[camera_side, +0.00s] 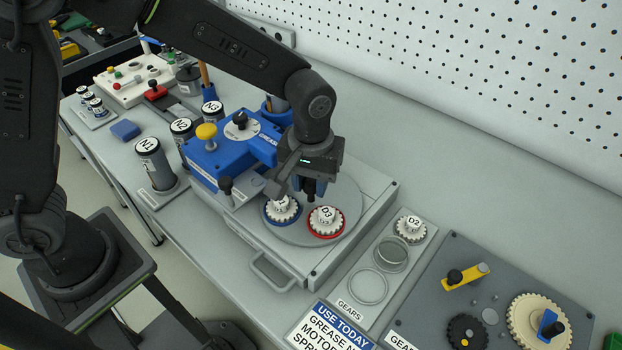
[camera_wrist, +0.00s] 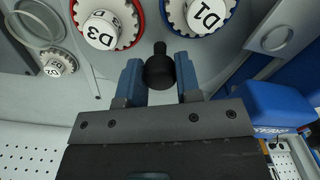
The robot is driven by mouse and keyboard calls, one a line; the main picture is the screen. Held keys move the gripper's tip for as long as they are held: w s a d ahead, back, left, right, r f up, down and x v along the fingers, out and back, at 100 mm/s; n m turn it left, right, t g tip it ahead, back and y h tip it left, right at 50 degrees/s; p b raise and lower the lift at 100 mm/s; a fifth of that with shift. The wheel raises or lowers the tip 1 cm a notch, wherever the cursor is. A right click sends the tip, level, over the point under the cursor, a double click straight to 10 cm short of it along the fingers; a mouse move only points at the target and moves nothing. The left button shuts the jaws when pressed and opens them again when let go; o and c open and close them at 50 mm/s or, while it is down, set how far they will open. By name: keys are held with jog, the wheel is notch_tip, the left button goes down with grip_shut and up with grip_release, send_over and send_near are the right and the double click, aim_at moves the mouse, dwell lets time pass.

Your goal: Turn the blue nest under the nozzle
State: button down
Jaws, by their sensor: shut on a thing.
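The blue nest (camera_side: 266,217) sits on the round grey turntable (camera_side: 345,215) and holds a toothed gear (camera_side: 285,212). In the wrist view the blue nest (camera_wrist: 234,18) shows at the top and its gear reads D1 (camera_wrist: 205,18). The red nest (camera_side: 313,234) beside it holds gear D3 (camera_side: 327,218). My gripper (camera_side: 310,188) is over the turntable, behind the two nests. In the wrist view its blue fingers are closed on either side of a black knob (camera_wrist: 160,70) on the turntable. The blue grease unit (camera_side: 205,163) stands to the left; I cannot make out its nozzle clearly.
Bottles N1 (camera_side: 154,163), N2 and N3 stand left of the grease unit. A gear tray (camera_side: 378,310) with gear D2 (camera_side: 410,229) and empty rings lies to the right. A grey gear board (camera_side: 500,288) is farther right. A pegboard wall runs behind.

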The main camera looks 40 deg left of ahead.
aim_at(310, 181)
jog(key=shift+m, duration=6.7)
jog(key=c, duration=0.8)
grip_release()
jog(key=shift+r, duration=0.1)
notch_tip(310, 181, up, 14)
jog(key=shift+a, duration=0.1)
